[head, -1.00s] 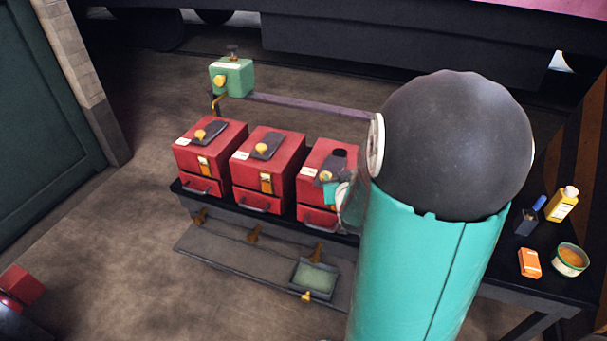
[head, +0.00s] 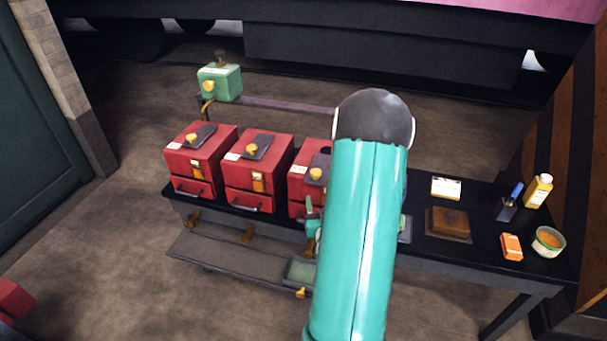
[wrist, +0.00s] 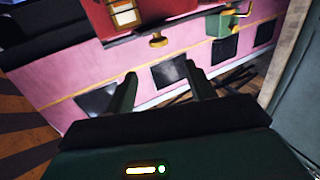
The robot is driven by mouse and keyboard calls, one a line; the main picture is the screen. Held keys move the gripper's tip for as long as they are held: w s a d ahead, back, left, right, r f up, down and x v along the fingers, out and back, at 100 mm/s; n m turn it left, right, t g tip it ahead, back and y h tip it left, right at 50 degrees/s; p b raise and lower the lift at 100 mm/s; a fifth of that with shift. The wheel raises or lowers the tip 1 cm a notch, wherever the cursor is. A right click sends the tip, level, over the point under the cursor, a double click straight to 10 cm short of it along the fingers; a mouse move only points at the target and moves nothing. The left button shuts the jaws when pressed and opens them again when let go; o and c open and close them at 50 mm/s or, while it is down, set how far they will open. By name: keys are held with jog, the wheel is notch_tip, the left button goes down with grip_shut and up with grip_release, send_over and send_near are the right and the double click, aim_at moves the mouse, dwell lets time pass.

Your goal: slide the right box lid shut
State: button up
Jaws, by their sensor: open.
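The right red box (head: 297,180) stands at the right end of a row of three, partly hidden behind my arm. Its dark lid (head: 322,161) has a yellow knob (head: 316,173) near the front. A dark opening shows at the lid's far end. My gripper (head: 310,207) is low at the box's front, apart from the knob and mostly hidden by my arm. In the wrist view my gripper (wrist: 162,72) has its two fingers apart with nothing between them. A red box (wrist: 165,8) and a yellow knob (wrist: 158,41) show beyond the fingertips.
The middle box (head: 250,178) and left box (head: 192,165) stand close by on the left. A green box-shaped thing (head: 219,83) is behind them. A brown block (head: 448,223), orange box (head: 511,247), bowl (head: 548,240) and yellow bottle (head: 538,190) are on the bench's right.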

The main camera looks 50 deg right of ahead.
send_near(320, 166)
jog(key=w+r, duration=0.2)
jog(key=w, duration=0.1)
jog(key=w+d+r, duration=0.1)
jog(key=shift+w, duration=0.25)
jog(key=shift+c, duration=0.2)
grip_shut()
jog(key=w+d, duration=0.1)
jog(key=d, duration=0.3)
jog(key=w+d, duration=0.1)
jog(key=d, duration=0.1)
jog(key=shift+w, duration=0.3)
jog(key=shift+d+r, duration=0.1)
jog(key=shift+d, duration=0.15)
